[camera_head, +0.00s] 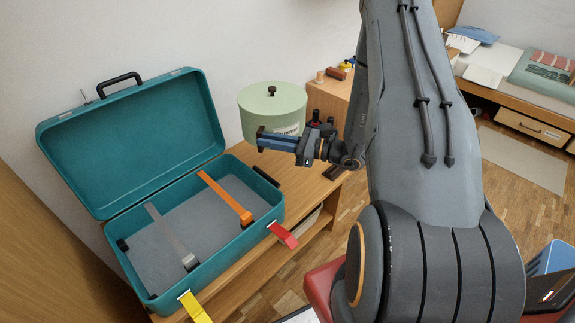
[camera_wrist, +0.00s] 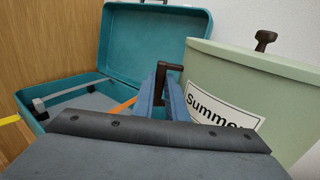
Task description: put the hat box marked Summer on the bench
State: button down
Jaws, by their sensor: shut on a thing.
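The hat box marked Summer (camera_head: 272,102) is a pale green round box with a lid and a dark knob on top. Its white Summer label (camera_wrist: 222,113) faces the wrist camera. My gripper (camera_head: 262,138), with blue fingers, is shut on a dark side handle (camera_wrist: 172,67) of the box. The box is upright and appears to hang above the wooden bench (camera_head: 314,184). The gripper hides part of its lower edge, so the exact gap to the bench cannot be told.
An open teal suitcase (camera_head: 140,262) stands on the left of the bench with its lid up. It holds a grey strap and an orange strap. Bare bench top shows right of the suitcase. A wooden cabinet (camera_head: 335,97) with small objects stands behind.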

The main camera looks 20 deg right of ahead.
jog(key=w+d+f+m+t+h+b, duration=0.1)
jog(key=w+d+f+b, duration=0.35)
jog(key=b, duration=0.75)
jog(key=w+d+f+m+t+h+b, duration=0.1)
jog(key=w+d+f+b, duration=0.1)
jog(key=d+f+b, duration=0.6)
jog(key=f+b, duration=0.2)
jog(key=f, duration=0.1)
jog(key=a+f+b, duration=0.1)
jog(key=f+b, duration=0.1)
jog(key=f, duration=0.2)
jog(key=a+f+b, duration=0.1)
jog(key=f, duration=0.2)
jog(key=shift+a+f+b, duration=0.1)
jog(key=shift+f+b, duration=0.25)
jog(key=shift+b, duration=0.05)
jog(key=c, duration=1.8)
grip_release()
jog(key=shift+f, duration=0.1)
jog(key=shift+o, duration=0.2)
jog(key=shift+s, duration=0.15)
jog(key=p, duration=0.2)
send_over(318, 191)
